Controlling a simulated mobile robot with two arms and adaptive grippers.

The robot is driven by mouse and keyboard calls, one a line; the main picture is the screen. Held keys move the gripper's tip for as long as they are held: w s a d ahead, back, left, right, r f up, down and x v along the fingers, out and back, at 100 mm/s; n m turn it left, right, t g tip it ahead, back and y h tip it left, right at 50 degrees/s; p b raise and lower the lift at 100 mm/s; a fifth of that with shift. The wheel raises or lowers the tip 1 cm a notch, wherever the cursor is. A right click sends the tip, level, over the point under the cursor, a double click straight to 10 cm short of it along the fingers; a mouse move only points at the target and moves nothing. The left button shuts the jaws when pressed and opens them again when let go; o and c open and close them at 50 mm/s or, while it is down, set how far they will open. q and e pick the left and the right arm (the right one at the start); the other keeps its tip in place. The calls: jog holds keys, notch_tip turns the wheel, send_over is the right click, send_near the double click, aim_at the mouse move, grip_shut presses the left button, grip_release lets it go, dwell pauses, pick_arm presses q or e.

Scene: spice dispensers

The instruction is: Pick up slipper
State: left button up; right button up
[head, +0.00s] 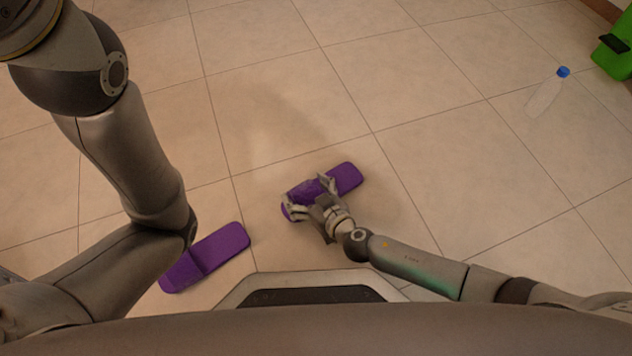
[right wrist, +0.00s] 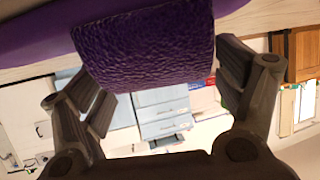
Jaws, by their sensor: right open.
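Two purple slippers lie on the tiled floor. One slipper (head: 345,177) is in front of my base, with my right gripper (head: 309,194) at it. In the right wrist view its textured purple strap (right wrist: 147,48) fills the top middle, between the two open fingers of my right gripper (right wrist: 165,95). Gaps show beside the strap, and I cannot tell whether either finger touches it. The other slipper (head: 207,257) lies to the left, beside my left arm. My left gripper is not in view.
A clear bottle with a blue cap (head: 545,93) lies on the floor at the upper right. A green container (head: 613,52) stands at the right edge. The tiled floor (head: 280,85) beyond the slippers is clear.

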jog(key=c, duration=1.1)
jog(key=shift+c, duration=0.4)
jog(key=shift+r, duration=0.15)
